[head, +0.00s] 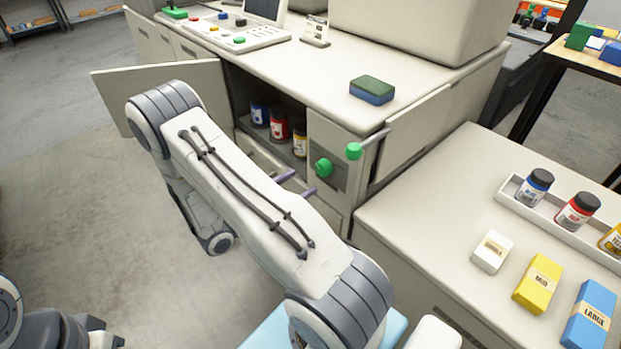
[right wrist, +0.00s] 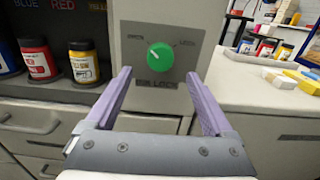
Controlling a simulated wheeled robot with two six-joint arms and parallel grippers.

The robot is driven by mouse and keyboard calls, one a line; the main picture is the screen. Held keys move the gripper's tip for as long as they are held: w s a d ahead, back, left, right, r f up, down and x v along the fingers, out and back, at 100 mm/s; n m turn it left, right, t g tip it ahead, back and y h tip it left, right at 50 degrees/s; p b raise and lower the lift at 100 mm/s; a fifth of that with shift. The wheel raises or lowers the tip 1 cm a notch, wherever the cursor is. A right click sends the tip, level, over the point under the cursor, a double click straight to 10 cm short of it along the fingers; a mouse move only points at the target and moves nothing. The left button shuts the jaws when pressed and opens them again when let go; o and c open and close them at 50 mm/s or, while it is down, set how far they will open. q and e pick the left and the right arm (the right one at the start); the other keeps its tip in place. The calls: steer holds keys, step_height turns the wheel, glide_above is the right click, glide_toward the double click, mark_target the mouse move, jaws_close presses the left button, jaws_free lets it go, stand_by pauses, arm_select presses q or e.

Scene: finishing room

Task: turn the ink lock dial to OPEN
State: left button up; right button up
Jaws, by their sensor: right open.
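The ink lock dial is a round green knob (right wrist: 160,57) on a grey plate (right wrist: 138,74) on the cabinet front. The knob also shows in the head view (head: 323,168). A pale mark on it points to the upper left, toward the small left label; a label reading LOCK is at the upper right. My right gripper (head: 297,183) is open and empty. Its two purple fingers show in the right wrist view (right wrist: 160,78), one on each side below the knob, apparently short of it.
The ink compartment door (head: 160,95) stands open, with blue, red and yellow ink jars (head: 279,127) inside. A lever with a green ball (head: 354,151) sticks out beside the dial. The side counter (head: 440,180) carries a jar tray (head: 530,208) and white, yellow and blue boxes.

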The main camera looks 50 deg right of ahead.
steer(key=shift+w+a, duration=0.2)
steer(key=shift+a, duration=1.7)
steer(key=shift+r, duration=0.1)
